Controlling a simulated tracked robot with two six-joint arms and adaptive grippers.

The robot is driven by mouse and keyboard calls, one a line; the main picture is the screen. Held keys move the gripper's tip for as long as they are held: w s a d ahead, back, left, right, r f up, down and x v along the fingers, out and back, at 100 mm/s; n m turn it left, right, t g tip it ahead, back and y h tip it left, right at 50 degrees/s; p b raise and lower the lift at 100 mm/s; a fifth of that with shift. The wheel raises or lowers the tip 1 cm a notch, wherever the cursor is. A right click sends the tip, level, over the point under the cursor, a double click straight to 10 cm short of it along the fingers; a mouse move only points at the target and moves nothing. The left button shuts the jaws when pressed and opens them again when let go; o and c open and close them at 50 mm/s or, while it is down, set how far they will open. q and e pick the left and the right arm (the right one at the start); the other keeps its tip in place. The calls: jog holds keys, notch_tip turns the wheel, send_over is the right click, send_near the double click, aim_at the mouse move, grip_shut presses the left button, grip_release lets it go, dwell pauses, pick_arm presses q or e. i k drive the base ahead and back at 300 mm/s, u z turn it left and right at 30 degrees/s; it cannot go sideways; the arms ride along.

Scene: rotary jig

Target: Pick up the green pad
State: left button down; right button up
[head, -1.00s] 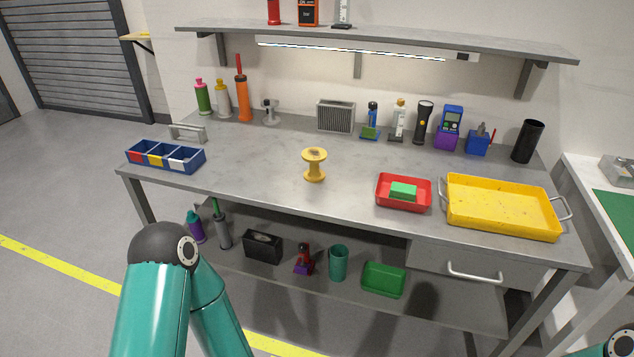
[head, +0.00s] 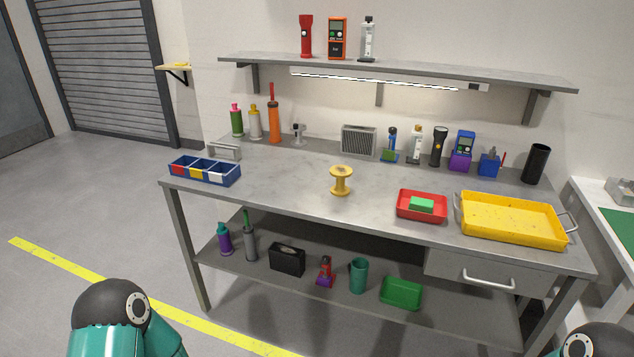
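The green pad (head: 421,205) is a small flat block. It lies in the red tray (head: 407,214) on the right half of the workbench top. Both grippers are out of view. Only a rounded part of my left arm shows at the lower left, and a small part of my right arm at the lower right corner.
The yellow tray (head: 512,219) stands close to the right of the red tray. A yellow spool (head: 341,180) stands to its left. A blue divided bin (head: 205,171) is at the far left. Bottles and tools line the back.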

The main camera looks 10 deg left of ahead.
aim_at(416, 203)
jog(key=u, duration=0.15)
jog(key=i, duration=1)
jog(key=z, duration=0.05)
